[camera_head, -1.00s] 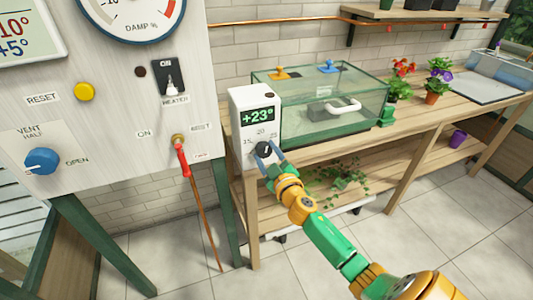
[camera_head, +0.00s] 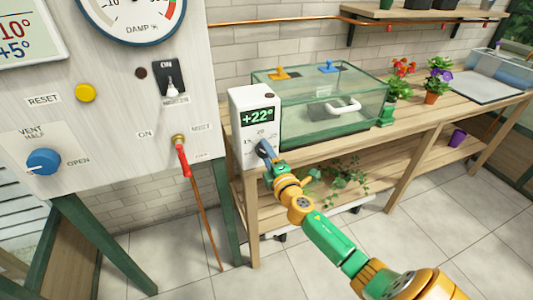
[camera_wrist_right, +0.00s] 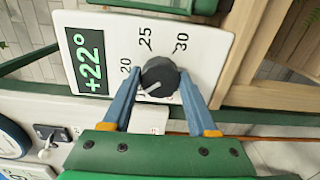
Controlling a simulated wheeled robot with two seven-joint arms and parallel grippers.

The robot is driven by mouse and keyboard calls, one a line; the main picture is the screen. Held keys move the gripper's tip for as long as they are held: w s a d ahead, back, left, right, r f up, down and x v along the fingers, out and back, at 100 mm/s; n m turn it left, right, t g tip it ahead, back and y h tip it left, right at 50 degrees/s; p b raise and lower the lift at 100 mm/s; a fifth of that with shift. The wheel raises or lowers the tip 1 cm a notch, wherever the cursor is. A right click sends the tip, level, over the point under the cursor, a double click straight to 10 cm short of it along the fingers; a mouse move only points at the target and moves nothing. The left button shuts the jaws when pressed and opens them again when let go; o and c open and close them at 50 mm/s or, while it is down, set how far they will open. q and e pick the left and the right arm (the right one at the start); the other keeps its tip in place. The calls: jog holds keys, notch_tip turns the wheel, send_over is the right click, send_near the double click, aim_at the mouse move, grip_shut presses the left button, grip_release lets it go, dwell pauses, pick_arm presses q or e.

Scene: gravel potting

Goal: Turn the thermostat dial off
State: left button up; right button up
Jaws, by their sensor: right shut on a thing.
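The thermostat (camera_head: 247,101) is a white box at the left end of the wooden bench, with a green display reading +22°. Its dark round dial (camera_wrist_right: 160,76) shows in the right wrist view, with scale marks 20, 25 and 30 around it and a white pointer line. My right gripper (camera_head: 266,152) reaches up to the dial from the lower right. In the right wrist view its two blue fingers (camera_wrist_right: 160,85) are shut on the dial, one on each side. In the head view the fingers partly cover the dial. My left gripper is not in view.
A glass case (camera_head: 325,105) with a white handle stands right beside the thermostat on the bench (camera_head: 410,130). A control panel (camera_head: 110,95) with a heater switch, yellow button and blue vent knob stands to the left. Potted flowers (camera_head: 437,80) stand farther right.

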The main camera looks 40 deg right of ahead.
jog(key=n, duration=0.4)
jog(key=shift+f+n, duration=0.15)
jog(key=shift+n, duration=0.15)
jog(key=n, duration=0.3)
jog(key=shift+n+p, duration=0.3)
jog(key=shift+p, duration=0.05)
jog(key=n, duration=0.3)
jog(key=shift+a+n+p, duration=0.1)
jog(key=shift+n+p, duration=0.4)
jog(key=shift+n, duration=1.6)
jog(key=o, duration=1.1)
jog(key=shift+o, duration=1.4)
